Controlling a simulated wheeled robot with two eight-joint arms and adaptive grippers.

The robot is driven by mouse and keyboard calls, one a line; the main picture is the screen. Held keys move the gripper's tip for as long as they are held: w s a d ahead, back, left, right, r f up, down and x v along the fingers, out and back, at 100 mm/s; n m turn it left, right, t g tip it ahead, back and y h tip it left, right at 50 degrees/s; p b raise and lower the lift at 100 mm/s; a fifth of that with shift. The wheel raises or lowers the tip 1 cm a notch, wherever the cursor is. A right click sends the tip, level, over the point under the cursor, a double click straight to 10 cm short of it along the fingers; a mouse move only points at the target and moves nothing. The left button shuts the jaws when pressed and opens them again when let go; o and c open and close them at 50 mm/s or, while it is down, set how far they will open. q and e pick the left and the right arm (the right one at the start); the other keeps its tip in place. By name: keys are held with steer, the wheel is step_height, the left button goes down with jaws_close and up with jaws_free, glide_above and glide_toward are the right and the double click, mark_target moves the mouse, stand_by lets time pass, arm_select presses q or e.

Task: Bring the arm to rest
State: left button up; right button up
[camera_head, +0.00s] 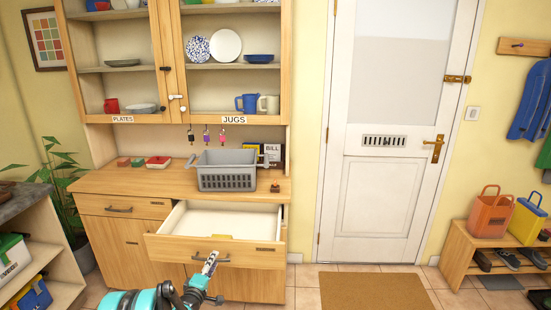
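My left arm comes in from the bottom edge, with teal and black links. My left gripper (212,275) is in front of the pulled-out drawer (168,247), near its handle and lower front. I cannot tell whether it touches the drawer, or whether its fingers are open or shut. The drawer stands open, with a pale, mostly bare inside and a small yellow thing at its front edge. My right gripper is not in view.
A grey basket (227,181) stands on the wooden dresser top (130,182). A white door (385,200) and a brown mat (375,292) are to the right. A low bench (458,255) holds an orange bag (490,216) and a yellow bag (526,220). Tiled floor lies between.

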arm_select(q)
steer(key=s+d+r+m+g+h, duration=0.2)
steer(key=s+d+r+m+g, duration=0.3)
steer(key=s+d+r+m, duration=0.55)
steer(key=s+a+m+g+y, duration=0.1)
steer(key=s+m+g+y, duration=0.1)
steer(key=s, duration=1.3)
steer(key=s+a+f+m+g+y, duration=0.1)
steer(key=s+m+g+y, duration=0.1)
steer(key=s, duration=1.4)
steer(key=shift+s+a+g, duration=0.15)
steer(key=shift+a+g, duration=0.25)
steer(key=shift+g, duration=0.1)
